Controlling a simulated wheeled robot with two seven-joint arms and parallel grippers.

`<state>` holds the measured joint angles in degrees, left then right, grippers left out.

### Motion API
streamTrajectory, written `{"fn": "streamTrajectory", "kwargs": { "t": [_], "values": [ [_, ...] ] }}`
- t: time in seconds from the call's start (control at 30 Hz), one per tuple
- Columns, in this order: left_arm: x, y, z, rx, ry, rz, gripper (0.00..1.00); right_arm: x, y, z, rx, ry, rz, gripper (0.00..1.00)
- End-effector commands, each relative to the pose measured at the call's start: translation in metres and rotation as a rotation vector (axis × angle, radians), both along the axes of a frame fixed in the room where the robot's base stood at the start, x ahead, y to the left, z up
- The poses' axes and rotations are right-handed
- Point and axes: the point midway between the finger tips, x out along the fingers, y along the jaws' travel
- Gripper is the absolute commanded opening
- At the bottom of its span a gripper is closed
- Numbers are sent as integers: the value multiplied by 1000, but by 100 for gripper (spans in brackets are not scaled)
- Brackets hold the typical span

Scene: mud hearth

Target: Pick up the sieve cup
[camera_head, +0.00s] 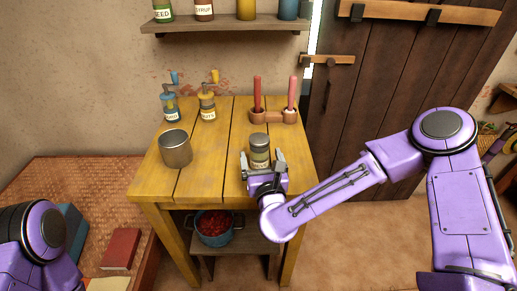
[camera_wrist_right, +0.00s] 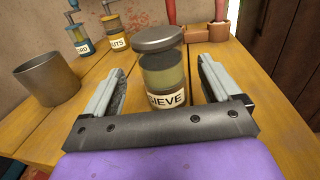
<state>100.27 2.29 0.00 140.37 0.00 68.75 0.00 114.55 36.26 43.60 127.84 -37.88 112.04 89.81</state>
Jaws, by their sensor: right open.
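The sieve cup (camera_head: 259,149) is a jar with a grey lid, a greenish body and a label reading SIEVE. It stands upright on the yellow wooden table (camera_head: 224,183), near its front right. My right gripper (camera_head: 263,164) is open at the table, with its fingers reaching toward the cup from the front. In the right wrist view the cup (camera_wrist_right: 161,72) stands between and slightly beyond the two fingertips (camera_wrist_right: 162,68), with gaps on both sides. Part of its lower body is hidden by the gripper in the head view. My left gripper is out of view; only my left arm shows.
A grey metal cup (camera_head: 176,150) stands to the left. Two labelled grinder jars (camera_head: 170,107) (camera_head: 207,106) and a holder with red-handled tools (camera_head: 274,116) stand at the back. A blue pot (camera_head: 214,232) of red food sits on the lower shelf.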

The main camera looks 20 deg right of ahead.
Motion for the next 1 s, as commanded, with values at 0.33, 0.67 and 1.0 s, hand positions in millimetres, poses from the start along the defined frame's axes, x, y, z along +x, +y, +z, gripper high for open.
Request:
{"fn": "streamTrajectory", "kwargs": {
  "t": [0.33,0.67,1.0],
  "values": [
    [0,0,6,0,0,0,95,19,-4,0,0,1,-2,91],
    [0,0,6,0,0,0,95,18,-4,0,-1,0,-2,26],
    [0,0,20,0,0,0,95,18,-4,21,0,-2,-1,26]
  ]
}}
